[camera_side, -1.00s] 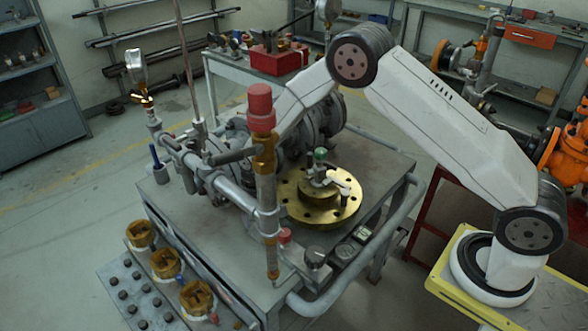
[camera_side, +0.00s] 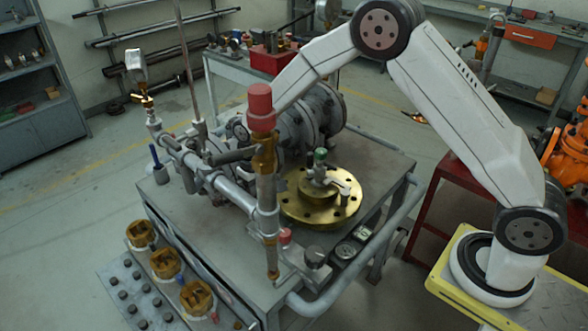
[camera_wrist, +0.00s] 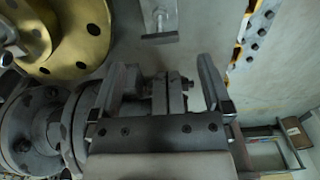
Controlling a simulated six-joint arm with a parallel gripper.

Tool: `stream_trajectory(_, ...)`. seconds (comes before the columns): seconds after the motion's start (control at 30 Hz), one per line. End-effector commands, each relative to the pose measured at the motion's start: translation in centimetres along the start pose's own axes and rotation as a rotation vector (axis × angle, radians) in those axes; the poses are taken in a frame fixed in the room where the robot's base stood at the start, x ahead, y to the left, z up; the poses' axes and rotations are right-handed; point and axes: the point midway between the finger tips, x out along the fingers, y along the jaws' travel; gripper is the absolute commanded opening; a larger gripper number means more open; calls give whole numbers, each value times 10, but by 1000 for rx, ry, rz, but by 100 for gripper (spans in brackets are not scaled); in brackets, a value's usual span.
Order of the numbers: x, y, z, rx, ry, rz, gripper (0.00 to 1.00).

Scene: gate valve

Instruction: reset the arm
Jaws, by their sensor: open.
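My gripper (camera_wrist: 163,85) shows in the wrist view with its two fingers spread apart and nothing held between them. Grey valve parts show beyond and between the fingers; I cannot tell whether they touch. In the side view the gripper is hidden behind the red-capped vertical pipe (camera_side: 262,108) and grey pipework. My arm reaches over the valve bench (camera_side: 180,220) from its base at the right. The brass flange (camera_side: 340,208) lies on the bench with a small green-topped valve (camera_side: 320,158) on it. It also shows at the upper left of the wrist view (camera_wrist: 92,28).
Grey flanged valve body (camera_side: 318,112) stands at the back of the bench, close to my forearm. A tall thin rod (camera_side: 187,60) and a gauge (camera_side: 135,65) rise at the left. A red box (camera_side: 272,62) sits on the table behind. Floor at the far left is clear.

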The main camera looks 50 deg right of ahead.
Motion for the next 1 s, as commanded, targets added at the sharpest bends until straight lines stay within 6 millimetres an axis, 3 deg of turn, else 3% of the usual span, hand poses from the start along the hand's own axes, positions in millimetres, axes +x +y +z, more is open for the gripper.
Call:
stream_trajectory(0.27, -1, 1, 1, 0, 2, 0, 100)
stream_trajectory(0.47, -13, 9, 12, 0, 18, -3, 100)
stream_trajectory(0.67, -36, 24, 37, -1, 54, -7, 100)
stream_trajectory(1.0, -70, 53, 102, -8, 129, -10, 100)
